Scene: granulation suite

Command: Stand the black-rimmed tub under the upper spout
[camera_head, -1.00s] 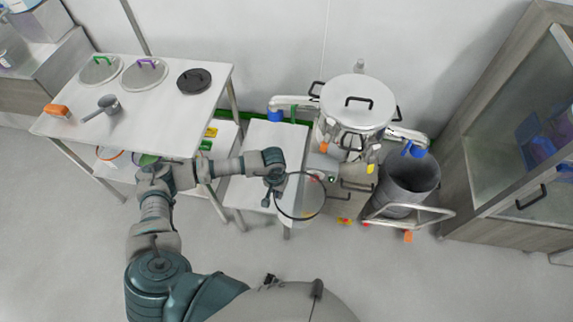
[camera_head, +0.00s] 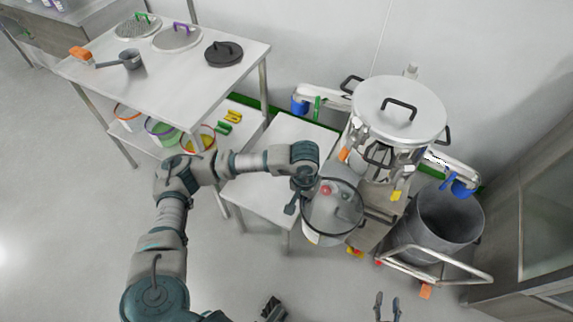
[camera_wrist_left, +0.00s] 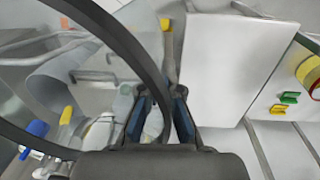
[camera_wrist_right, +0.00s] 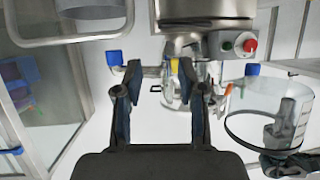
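The clear black-rimmed tub (camera_head: 346,231) is in my left gripper (camera_head: 301,190), which is shut on its rim at the left side. In the left wrist view the black rim (camera_wrist_left: 125,42) runs in between the fingers (camera_wrist_left: 160,115). The tub looks upright beside the small white bench's right edge, in front of the steel vessel (camera_head: 398,112). Two blue-ended spouts stick out from the vessel, a left one (camera_head: 299,106) by the bench and a right one (camera_head: 462,188) by the grey bin; I cannot tell which is higher. My right gripper (camera_head: 388,306) is open and empty.
The small white bench (camera_head: 275,150) has a clear top. A grey bin (camera_head: 440,225) on a framed trolley stands right of the vessel. A red button (camera_wrist_right: 250,45) is on a panel near the tub. A larger table (camera_head: 185,85) holds lids and a scoop; tubs sit below.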

